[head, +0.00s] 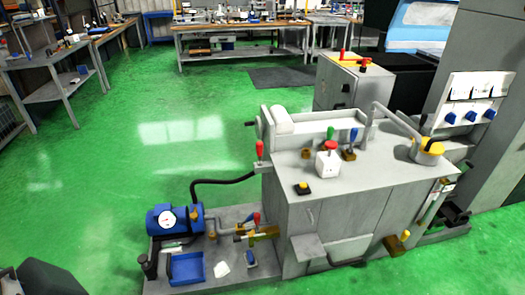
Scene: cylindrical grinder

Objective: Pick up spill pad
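A small white, flat piece (222,269) that looks like the spill pad lies on the grey base plate (220,285) of the machine. It lies just right of an open blue tray (187,267) and appears tilted or creased; it is too small to tell more. Neither of my grippers can be made out in the head view, so nothing is seen touching the pad.
A blue pump motor (175,220) with a gauge stands behind the tray, with a black hose to the grey grinder cabinet (345,205). A small blue item (250,258) sits right of the pad. Open green floor (80,190) lies left; workbenches (240,30) stand behind.

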